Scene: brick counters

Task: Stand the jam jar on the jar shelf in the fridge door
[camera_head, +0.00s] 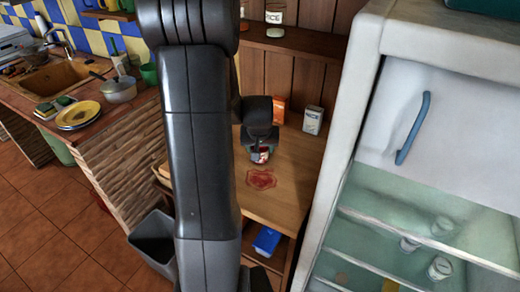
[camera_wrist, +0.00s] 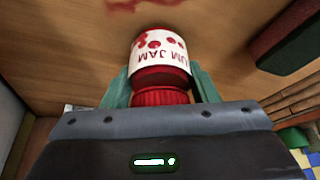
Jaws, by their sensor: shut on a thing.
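The jam jar (camera_wrist: 158,52) has a white label with red dots and the words "UM JAM", and a red lid. In the wrist view its lid end is toward my gripper (camera_wrist: 160,90), whose green fingers close on both sides of it. In the head view the jar (camera_head: 261,156) shows small below my gripper (camera_head: 262,146), over the wooden counter. I cannot tell whether its base touches the wood. The fridge (camera_head: 345,130) stands at the right with its inside showing. I cannot make out a jar shelf in its door.
A red stain (camera_head: 261,179) marks the counter (camera_head: 285,205) in front of the jar. An orange box (camera_head: 279,109) and a white box (camera_head: 313,120) stand behind. Several small white containers, one here (camera_head: 440,268), are in the fridge. A blue handle (camera_head: 412,128) marks its upper panel.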

